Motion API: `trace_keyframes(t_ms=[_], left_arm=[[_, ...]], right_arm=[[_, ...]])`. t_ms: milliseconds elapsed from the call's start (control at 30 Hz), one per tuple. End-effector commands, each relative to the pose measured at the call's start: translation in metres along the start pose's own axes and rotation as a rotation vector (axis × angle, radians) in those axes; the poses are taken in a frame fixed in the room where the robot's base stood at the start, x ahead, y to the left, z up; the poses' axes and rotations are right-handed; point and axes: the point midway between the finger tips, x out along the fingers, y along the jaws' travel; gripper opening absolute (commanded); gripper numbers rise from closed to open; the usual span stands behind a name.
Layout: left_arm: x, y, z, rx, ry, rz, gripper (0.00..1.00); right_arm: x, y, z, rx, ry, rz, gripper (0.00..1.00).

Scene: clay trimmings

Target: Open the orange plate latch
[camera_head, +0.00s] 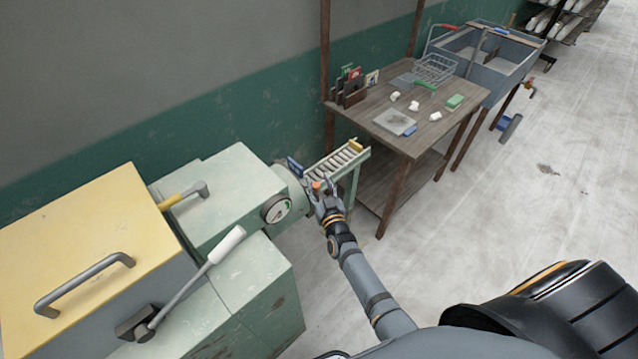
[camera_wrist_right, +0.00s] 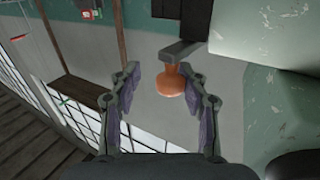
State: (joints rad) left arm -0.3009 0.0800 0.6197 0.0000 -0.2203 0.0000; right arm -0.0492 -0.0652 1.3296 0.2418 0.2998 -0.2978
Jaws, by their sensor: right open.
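The orange latch knob (camera_head: 316,185) sits at the end of the pale green machine, by the start of the roller rack. In the right wrist view the orange knob (camera_wrist_right: 171,82) hangs on a dark metal arm (camera_wrist_right: 186,50), close to the right-hand finger, which overlaps its edge. My right gripper (camera_head: 325,189) is open and empty at the machine's end; its spread fingers also show in the right wrist view (camera_wrist_right: 161,76). The knob appears just ahead of the fingers or between the tips; I cannot tell which. My left gripper is out of view.
The green machine (camera_head: 225,188) has a round gauge (camera_head: 277,209), a white-handled lever (camera_head: 225,245) and a yellow lid (camera_head: 85,235). A short roller rack (camera_head: 336,163) leads toward a wooden table (camera_head: 437,137) with small items. Pale floor (camera_head: 540,200) is open at right.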

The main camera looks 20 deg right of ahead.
Motion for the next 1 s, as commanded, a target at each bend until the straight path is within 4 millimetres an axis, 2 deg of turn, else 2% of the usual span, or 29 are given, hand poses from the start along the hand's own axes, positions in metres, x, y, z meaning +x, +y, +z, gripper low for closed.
trace_keyframes(t_ms=[167,267,500,633,800,1000], left_arm=[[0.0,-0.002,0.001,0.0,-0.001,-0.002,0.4],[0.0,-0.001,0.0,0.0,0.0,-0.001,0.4],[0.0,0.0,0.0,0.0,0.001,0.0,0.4],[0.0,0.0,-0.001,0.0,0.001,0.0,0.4],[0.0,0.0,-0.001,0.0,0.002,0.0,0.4],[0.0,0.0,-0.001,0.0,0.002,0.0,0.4]], right_arm=[[-0.007,-0.001,-0.001,0.002,0.002,0.0,0.48],[-0.027,0.0,0.0,0.002,0.0,0.001,0.48],[-0.086,0.001,0.001,0.001,-0.003,0.002,0.48],[-0.108,0.002,0.001,0.001,-0.002,0.002,0.48],[-0.12,0.002,0.0,0.002,0.001,0.002,0.48],[-0.121,0.002,0.0,0.002,0.001,0.001,0.48]])
